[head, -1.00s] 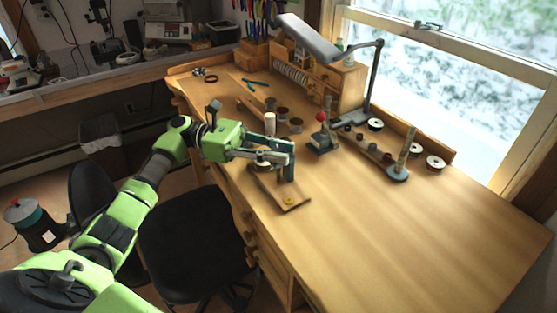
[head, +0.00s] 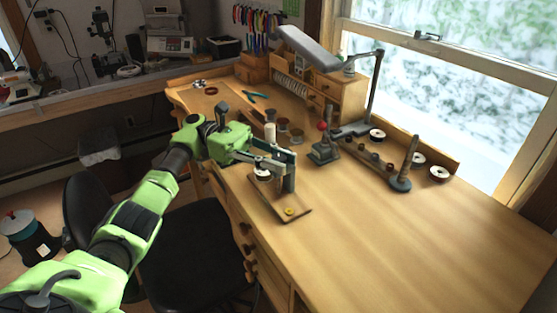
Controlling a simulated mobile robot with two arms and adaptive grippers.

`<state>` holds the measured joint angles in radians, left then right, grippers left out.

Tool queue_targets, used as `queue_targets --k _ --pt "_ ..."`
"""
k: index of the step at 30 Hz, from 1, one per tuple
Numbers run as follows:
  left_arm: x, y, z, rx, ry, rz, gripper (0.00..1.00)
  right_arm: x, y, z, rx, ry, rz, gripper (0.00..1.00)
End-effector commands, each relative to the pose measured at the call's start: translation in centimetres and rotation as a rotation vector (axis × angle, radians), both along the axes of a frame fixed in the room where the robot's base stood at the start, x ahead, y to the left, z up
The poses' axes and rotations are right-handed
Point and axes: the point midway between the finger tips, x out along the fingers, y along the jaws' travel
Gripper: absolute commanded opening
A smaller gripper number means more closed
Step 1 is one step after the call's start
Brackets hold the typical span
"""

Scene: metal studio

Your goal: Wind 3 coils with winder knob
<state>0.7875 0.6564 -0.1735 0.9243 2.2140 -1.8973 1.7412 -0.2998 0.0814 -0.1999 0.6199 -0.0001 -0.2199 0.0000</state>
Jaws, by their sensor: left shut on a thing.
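The winder is a small wooden base board (head: 273,202) near the left edge of the bench, with a dark grey-green upright (head: 291,178) and a yellow disc (head: 289,211) at its front end. A small dark and pale round part (head: 262,174) shows under my gripper. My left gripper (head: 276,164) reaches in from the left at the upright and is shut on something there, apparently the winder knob. The fingers hide the knob, so its exact grip and any wound turns cannot be made out. My right gripper is out of view.
A small press with a red ball (head: 323,126) stands right of the winder, and a dark rod on a round base (head: 401,184) farther right. White spools (head: 440,173) line the back edge. A desk lamp (head: 309,47) overhangs the drawers. The bench's front right is clear.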

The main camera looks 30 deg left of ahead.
Motion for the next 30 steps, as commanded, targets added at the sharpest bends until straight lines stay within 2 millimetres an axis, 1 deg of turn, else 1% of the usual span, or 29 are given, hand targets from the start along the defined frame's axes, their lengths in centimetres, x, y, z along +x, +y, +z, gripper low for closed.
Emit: queue_targets --k 1,2,3,11,14,17,24,27,30 --pt "-0.1 -0.1 -0.2 0.003 0.004 -0.003 0.29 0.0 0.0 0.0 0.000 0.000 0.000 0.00" --pt "-0.1 -0.1 -0.2 0.003 0.004 -0.003 0.37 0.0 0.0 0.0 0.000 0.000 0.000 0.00" --pt "-0.1 -0.1 -0.2 0.002 0.003 -0.003 0.39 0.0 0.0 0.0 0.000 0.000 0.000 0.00" --pt "0.0 0.0 -0.1 0.002 0.002 -0.001 0.39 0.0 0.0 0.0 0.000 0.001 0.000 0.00" --pt "0.0 0.0 0.2 0.002 -0.001 -0.001 0.39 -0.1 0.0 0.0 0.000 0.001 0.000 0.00" --pt "0.0 0.0 1.4 0.002 -0.003 -0.001 0.39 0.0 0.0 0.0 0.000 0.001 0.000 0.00" --pt "0.0 -0.1 6.0 0.003 -0.003 -0.002 0.39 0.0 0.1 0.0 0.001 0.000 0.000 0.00" --pt "0.0 -0.1 7.7 0.002 -0.002 -0.002 0.39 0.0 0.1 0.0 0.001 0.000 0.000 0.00" --pt "0.0 -0.1 9.0 0.002 -0.001 -0.002 0.39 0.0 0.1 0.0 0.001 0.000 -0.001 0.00"
